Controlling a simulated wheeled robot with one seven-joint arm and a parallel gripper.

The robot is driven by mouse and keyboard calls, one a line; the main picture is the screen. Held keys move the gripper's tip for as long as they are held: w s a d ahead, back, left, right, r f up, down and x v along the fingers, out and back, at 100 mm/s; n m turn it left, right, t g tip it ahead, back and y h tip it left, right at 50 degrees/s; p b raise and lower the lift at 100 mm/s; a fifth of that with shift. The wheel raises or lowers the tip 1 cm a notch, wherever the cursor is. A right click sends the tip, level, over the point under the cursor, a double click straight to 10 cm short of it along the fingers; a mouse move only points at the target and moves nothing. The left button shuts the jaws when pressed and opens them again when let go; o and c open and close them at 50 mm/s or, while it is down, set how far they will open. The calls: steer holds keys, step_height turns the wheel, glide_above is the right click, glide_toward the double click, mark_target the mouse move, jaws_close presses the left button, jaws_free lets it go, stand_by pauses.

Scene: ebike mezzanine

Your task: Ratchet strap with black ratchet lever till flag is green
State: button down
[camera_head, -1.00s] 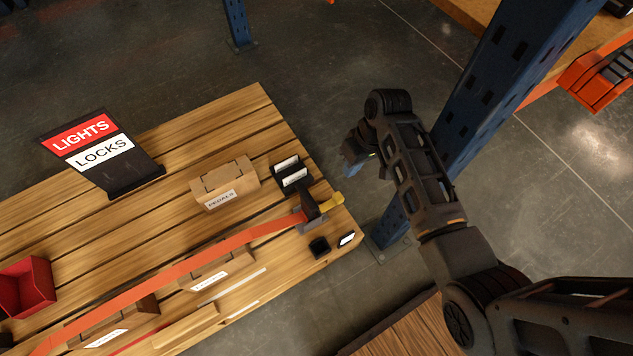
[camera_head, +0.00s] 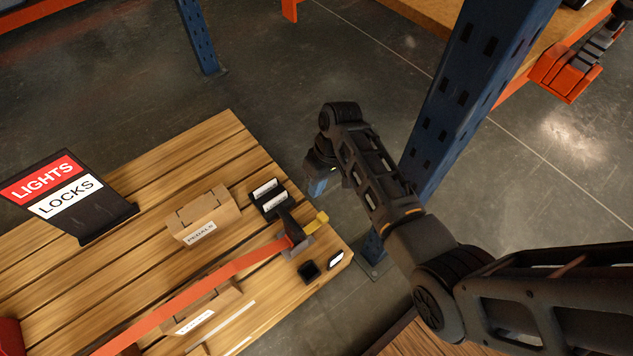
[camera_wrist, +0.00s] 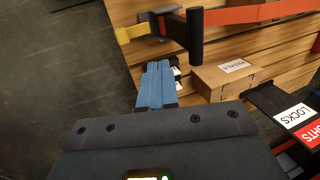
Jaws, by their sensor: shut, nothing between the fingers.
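The black ratchet lever (camera_head: 287,224) stands up from the ratchet at the near right corner of the wooden pallet top (camera_head: 225,140). It also shows in the wrist view (camera_wrist: 196,38), just beyond and right of my fingertips. The orange strap (camera_head: 200,287) runs from the ratchet to the lower left. A yellow piece (camera_head: 322,217) sticks out on the ratchet's outer side; no green shows on it. My gripper (camera_head: 317,188) is near the pallet's right edge, apart from the lever. Its blue fingers (camera_wrist: 157,66) are together and empty in the wrist view.
A cardboard PEDALS box (camera_head: 205,215) and black white-labelled pieces (camera_head: 268,195) stand close to the ratchet. A black LIGHTS/LOCKS sign (camera_head: 108,222) is at the left. A blue rack post (camera_head: 470,100) rises right behind my arm. Open floor lies beyond the pallet.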

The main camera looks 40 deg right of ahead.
steer(key=a+f+b, duration=0.2)
steer(key=a+f, duration=0.3)
steer(key=shift+a+f, duration=0.25)
steer(key=shift+f, duration=0.15)
steer(key=a+f+h+b, duration=0.2)
steer(key=a+f+h, duration=0.1)
steer(key=a, duration=0.5)
steer(key=a+f+h+b, duration=0.3)
steer(key=a+h, duration=0.3)
steer(key=a, duration=0.3)
steer(key=shift+f, duration=0.15)
steer(key=shift+s+f, duration=0.1)
stand_by(0.4)
